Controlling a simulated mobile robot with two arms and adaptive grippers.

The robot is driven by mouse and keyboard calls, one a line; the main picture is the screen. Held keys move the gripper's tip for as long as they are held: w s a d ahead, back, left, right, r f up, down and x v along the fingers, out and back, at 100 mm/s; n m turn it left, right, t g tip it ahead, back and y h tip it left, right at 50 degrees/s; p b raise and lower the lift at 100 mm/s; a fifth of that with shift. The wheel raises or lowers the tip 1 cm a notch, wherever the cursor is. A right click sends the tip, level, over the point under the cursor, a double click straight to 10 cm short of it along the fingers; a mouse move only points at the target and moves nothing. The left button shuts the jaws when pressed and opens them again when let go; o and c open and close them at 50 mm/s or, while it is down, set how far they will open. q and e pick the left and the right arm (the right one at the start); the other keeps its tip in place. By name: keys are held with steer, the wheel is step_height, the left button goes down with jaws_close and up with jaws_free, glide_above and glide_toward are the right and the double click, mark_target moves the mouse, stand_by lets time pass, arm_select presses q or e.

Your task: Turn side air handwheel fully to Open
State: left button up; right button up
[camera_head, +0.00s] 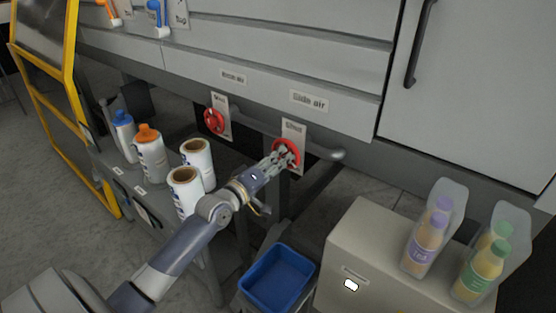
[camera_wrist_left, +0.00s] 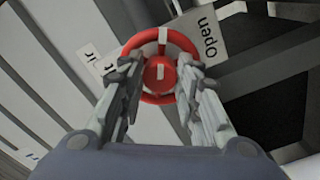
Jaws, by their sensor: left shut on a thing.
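The side air handwheel (camera_head: 294,147) is a red wheel on a white plate, under the "Side air" label (camera_head: 309,101). In the left wrist view the red wheel (camera_wrist_left: 162,41) shows a white mark at its top rim and one on its hub. The plate (camera_wrist_left: 205,42) reads "Open" at the right in that view. My left gripper (camera_head: 282,158) is at the wheel, and in the left wrist view its fingers (camera_wrist_left: 157,75) are on either side of the hub, shut on the wheel. My right gripper is not in view.
A second red handwheel (camera_head: 214,121) is to the left. White rolls (camera_head: 186,190) and bottles (camera_head: 149,152) stand on a shelf at left. A blue bin (camera_head: 277,278) is below. A beige cabinet (camera_head: 370,250) with bottles on top is at right.

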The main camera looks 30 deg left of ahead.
arm_select(q)
steer(key=m+p, duration=0.1)
steer(key=m, duration=0.5)
steer(key=shift+p, duration=0.3)
steer(key=m+p, duration=0.1)
steer(key=m, duration=0.4)
steer(key=shift+a+f+m, duration=0.1)
steer(key=shift+f+m, duration=0.05)
steer(key=shift+m, duration=0.15)
steer(key=shift+f, duration=0.1)
steer(key=o, duration=1)
steer(key=shift+o, duration=0.2)
steer(key=s, duration=1.2)
steer(key=shift+a, duration=0.45)
